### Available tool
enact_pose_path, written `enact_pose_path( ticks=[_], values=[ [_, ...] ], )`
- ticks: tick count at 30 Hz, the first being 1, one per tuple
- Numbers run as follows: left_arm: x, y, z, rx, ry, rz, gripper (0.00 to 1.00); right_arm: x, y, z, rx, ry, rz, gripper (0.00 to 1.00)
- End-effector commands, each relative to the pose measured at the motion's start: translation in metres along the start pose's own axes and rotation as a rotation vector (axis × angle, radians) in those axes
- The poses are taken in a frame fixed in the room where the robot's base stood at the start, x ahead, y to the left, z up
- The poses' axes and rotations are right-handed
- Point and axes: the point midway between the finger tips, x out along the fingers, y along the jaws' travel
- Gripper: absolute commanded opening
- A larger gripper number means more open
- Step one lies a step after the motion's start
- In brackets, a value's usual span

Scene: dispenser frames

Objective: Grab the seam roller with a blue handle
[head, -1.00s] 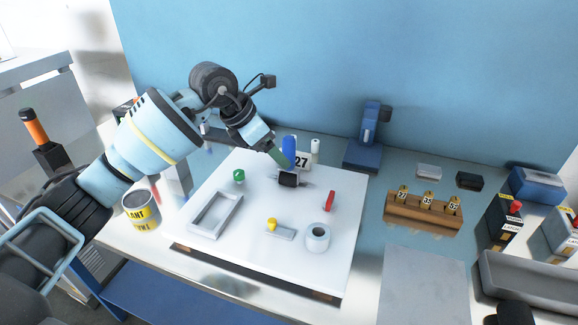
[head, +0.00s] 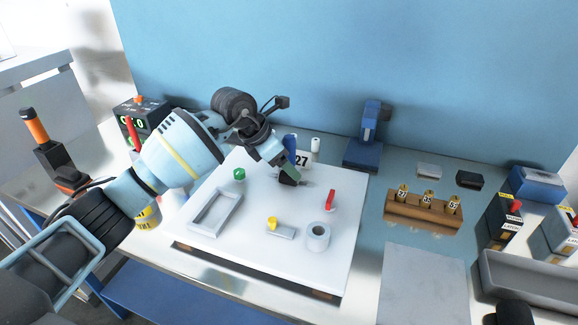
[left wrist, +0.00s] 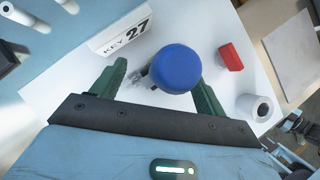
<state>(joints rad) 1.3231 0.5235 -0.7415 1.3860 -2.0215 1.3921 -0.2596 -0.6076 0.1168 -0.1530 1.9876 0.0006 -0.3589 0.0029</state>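The seam roller's blue handle (head: 290,146) stands upright on the white board, partly hidden behind my left gripper in the head view. Its dark roller (head: 286,180) lies low at the board. In the left wrist view the round blue handle end (left wrist: 175,68) sits between the green fingers of my left gripper (left wrist: 160,85), closer to the right finger. The fingers are spread wide, with a gap on the left side. My left gripper also shows at the roller in the head view (head: 287,172). My right gripper is not clearly in view.
A "KEY 27" card (left wrist: 122,32) stands just behind the roller. A red block (head: 331,200), a white tape roll (head: 318,236), a yellow-knobbed piece (head: 273,224), a green knob (head: 239,174) and a grey tray frame (head: 214,226) are on the board. A blue stand (head: 364,152) is behind right.

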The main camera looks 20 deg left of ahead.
Motion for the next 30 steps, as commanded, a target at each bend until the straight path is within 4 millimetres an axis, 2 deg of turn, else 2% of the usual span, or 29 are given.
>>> enact_pose_path(
  ticks=[1,14,23,30],
  values=[
    [0.000,0.000,0.000,0.000,0.000,0.000,0.67,0.000,0.000,0.000,0.001,0.000,0.000,0.36],
    [0.000,0.000,-0.001,-0.001,0.002,0.000,0.12,0.000,-0.002,0.001,0.007,-0.001,0.000,0.36],
    [-0.001,0.000,0.000,0.000,0.002,0.000,0.12,0.001,-0.002,0.002,0.007,-0.003,0.000,0.36],
    [-0.017,0.001,0.011,0.000,-0.001,0.002,0.11,0.001,-0.002,0.006,0.006,-0.011,-0.001,0.36]
  ],
)
